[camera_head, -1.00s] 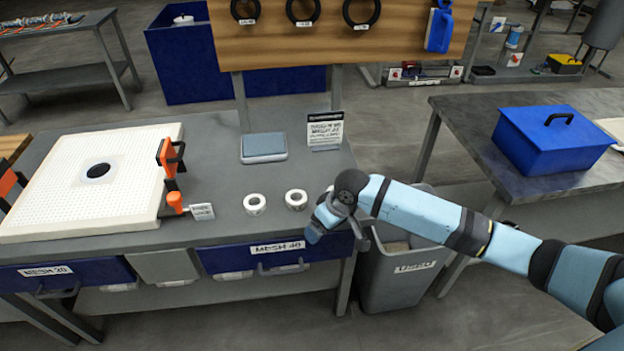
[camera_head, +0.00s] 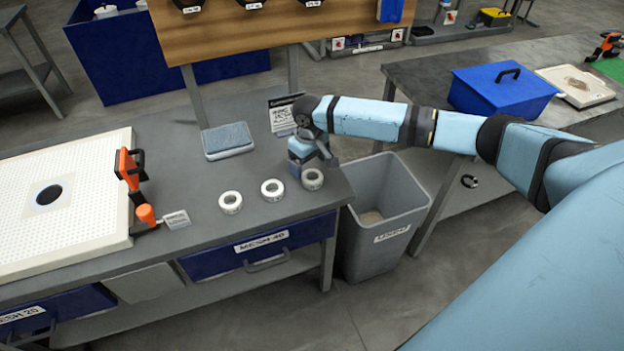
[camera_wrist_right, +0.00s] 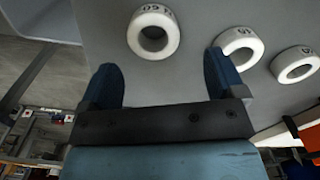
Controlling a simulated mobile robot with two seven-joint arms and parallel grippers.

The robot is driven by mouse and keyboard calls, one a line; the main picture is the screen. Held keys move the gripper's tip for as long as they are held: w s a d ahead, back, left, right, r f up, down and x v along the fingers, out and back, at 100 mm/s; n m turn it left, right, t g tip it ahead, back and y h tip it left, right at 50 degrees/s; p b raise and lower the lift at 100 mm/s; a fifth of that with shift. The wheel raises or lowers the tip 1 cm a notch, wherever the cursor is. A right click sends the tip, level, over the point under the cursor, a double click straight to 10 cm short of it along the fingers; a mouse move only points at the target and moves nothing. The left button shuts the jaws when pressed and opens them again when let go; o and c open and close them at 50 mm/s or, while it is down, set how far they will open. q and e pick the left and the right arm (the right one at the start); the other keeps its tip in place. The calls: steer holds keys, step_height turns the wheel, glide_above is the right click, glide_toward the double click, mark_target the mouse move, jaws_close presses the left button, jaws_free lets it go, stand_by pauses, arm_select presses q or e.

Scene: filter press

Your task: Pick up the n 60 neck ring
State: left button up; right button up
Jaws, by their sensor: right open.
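Three white neck rings lie on the grey bench top. The n 60 neck ring (camera_head: 312,186) is the rightmost, near the bench's right end. In the right wrist view the n 60 neck ring (camera_wrist_right: 135,36) shows at the top, its dark marking appearing upside down. My right gripper (camera_head: 298,172) is just behind and left of this ring in the head view. In the right wrist view my right gripper (camera_wrist_right: 160,66) has its two blue fingers apart, with nothing between them. The ring is beyond the fingertips, apart from them. My left gripper is out of view.
The other rings are the middle ring (camera_head: 272,197) and the left ring (camera_head: 230,209). A scale (camera_head: 228,141) and a sign card (camera_head: 281,116) stand behind. A grey bin (camera_head: 385,215) is right of the bench. A perforated white plate (camera_head: 20,225) lies left.

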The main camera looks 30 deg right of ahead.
mark_target(310, 174)
steer(key=f, duration=0.5)
steer(key=shift+w+d+f, duration=0.25)
steer(key=shift+d+f, duration=0.05)
steer(key=shift+c, duration=0.5)
steer(key=c, duration=0.9)
